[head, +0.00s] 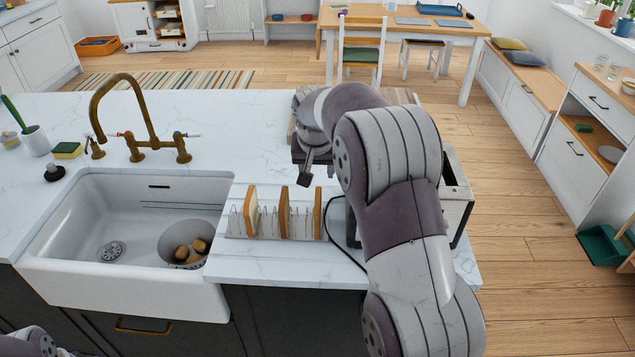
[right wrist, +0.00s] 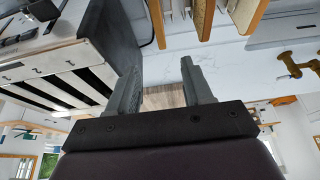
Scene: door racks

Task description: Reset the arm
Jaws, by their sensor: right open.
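My right arm reaches up from the lower right of the head view and bends over the worktop. Its right gripper (head: 306,178) hangs above the counter, behind the toast rack. In the right wrist view the gripper (right wrist: 162,82) has its two fingers apart, with nothing between them. Only a small piece of my left arm shows at the bottom left corner of the head view; its gripper is out of view.
A wire rack (head: 269,224) with three bread slices (head: 251,211) stands close in front of the right gripper. A toaster (head: 454,200) is partly hidden behind my right arm. The sink (head: 100,215) holds a bowl (head: 205,228). The marble counter (head: 235,130) behind the tap (head: 140,145) is mostly clear.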

